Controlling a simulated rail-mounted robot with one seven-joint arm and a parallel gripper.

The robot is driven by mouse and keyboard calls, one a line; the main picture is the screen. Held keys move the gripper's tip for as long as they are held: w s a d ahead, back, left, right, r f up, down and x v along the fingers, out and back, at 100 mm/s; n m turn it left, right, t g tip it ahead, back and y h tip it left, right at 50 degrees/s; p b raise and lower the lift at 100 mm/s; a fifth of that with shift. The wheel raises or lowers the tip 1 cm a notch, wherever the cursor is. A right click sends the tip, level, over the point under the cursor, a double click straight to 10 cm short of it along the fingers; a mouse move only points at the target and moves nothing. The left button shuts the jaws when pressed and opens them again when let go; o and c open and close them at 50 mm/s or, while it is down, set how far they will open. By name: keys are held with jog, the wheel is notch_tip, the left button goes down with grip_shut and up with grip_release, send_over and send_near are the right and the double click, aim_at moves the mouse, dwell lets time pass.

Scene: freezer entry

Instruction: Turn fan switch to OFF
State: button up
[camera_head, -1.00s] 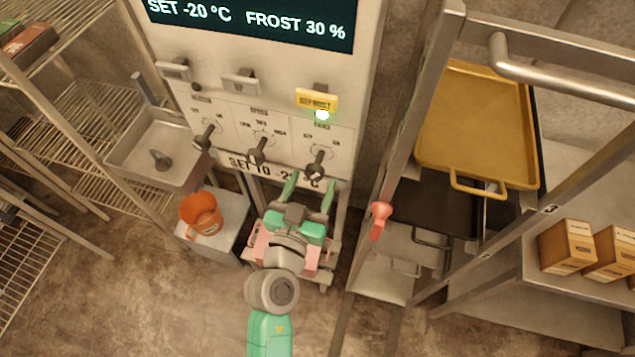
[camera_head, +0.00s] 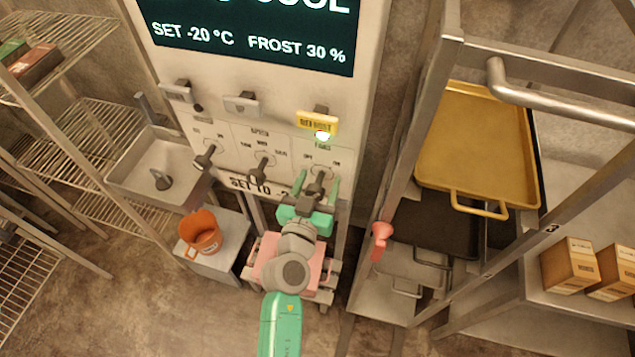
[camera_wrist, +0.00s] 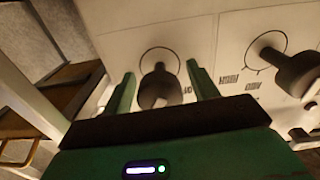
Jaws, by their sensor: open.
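The fan switch is a dark rotary knob (camera_head: 318,181), the rightmost of three on the white control panel (camera_head: 226,140). Small OFF and ON marks sit above it. My gripper (camera_head: 315,188) is open in front of this knob. In the wrist view, the knob (camera_wrist: 158,87) stands between the two green fingers of my gripper (camera_wrist: 161,76), with a visible gap on each side. I cannot tell which mark the knob points at. The middle knob (camera_head: 262,169) and left knob (camera_head: 205,157) are clear of the gripper; the middle one shows in the wrist view (camera_wrist: 290,70).
A metal rack with a yellow tray (camera_head: 475,140) and a red handle (camera_head: 381,238) stands at right. A steel sink (camera_head: 150,165) and orange bucket (camera_head: 200,232) are left.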

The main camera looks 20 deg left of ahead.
jog(key=c, duration=1)
jog(key=n, duration=0.3)
jog(key=shift+b, duration=0.3)
jog(key=n, duration=0.4)
jog(key=shift+a, duration=0.1)
jog(key=n, duration=0.3)
jog(key=shift+n+p, duration=0.35)
jog(key=shift+n, duration=1.55)
